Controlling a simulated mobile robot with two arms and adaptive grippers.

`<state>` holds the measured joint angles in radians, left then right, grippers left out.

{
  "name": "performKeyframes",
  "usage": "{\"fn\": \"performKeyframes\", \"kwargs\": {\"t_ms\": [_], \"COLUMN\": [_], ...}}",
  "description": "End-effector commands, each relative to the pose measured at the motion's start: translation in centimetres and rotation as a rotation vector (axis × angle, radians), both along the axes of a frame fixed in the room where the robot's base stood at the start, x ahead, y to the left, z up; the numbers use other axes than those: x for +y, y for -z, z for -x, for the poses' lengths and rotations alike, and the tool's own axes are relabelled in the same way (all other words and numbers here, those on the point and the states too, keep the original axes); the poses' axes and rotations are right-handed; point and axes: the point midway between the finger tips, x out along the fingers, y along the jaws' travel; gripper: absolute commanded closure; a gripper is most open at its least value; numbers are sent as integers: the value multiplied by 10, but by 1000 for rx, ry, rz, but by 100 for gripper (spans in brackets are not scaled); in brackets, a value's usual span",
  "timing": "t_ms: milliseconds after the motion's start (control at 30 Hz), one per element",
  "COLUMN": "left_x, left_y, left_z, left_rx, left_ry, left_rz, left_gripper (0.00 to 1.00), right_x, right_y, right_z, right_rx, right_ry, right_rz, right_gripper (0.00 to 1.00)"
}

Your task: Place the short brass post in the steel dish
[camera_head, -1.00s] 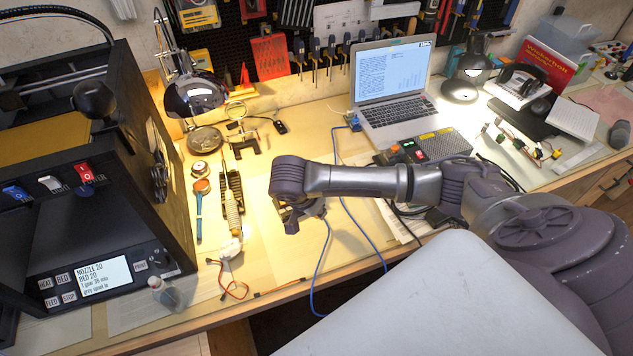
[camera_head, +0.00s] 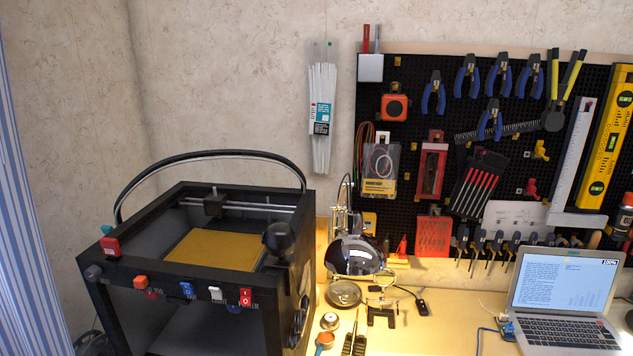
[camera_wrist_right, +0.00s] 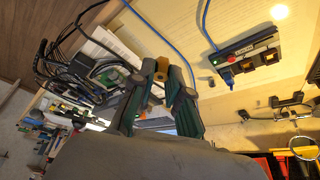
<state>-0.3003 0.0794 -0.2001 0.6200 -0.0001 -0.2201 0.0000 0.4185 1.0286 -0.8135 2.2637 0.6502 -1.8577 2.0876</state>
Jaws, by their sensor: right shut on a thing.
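In the right wrist view the two dark green fingers of my right gripper (camera_wrist_right: 167,82) close on a small brass-coloured piece, the short brass post (camera_wrist_right: 157,92), between the tips. Part of the post is hidden by the fingers. In the head view a round, shiny metal dish (camera_head: 343,294) sits on the bench below the lamp head; it looks like the steel dish, though its inside is hard to make out. Neither gripper shows in the head view, and my left gripper shows in no view.
The black 3D printer (camera_head: 200,270) stands left of the dish. The chrome lamp (camera_head: 356,256) hangs just above it, with a magnifier stand (camera_head: 381,312) to its right. Small tins (camera_head: 329,321) lie in front. The laptop (camera_head: 563,300) is at the right. Cables (camera_wrist_right: 203,30) cross the bench below my right gripper.

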Motion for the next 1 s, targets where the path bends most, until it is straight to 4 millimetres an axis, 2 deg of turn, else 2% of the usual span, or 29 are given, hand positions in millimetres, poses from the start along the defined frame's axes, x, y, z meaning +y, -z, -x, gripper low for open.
{"fn": "performKeyframes", "kwargs": {"t_ms": [200, 400, 500, 700, 1000], "left_x": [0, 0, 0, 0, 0], "left_y": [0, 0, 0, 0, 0], "left_z": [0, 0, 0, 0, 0], "left_rx": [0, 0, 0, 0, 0], "left_ry": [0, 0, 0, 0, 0], "left_rz": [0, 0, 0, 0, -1], "left_gripper": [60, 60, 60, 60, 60], "right_x": [57, 103, 118, 133, 132], "right_y": [-44, -89, -105, -119, -119], "right_z": [-47, -76, -84, -89, -89], "right_rx": [-17, -13, -10, -5, -2], "right_ry": [-451, -867, -1014, -1153, -1159], "right_rz": [-4, -2, 0, -4, -1], "right_gripper": [100, 100, 100, 100, 100]}}
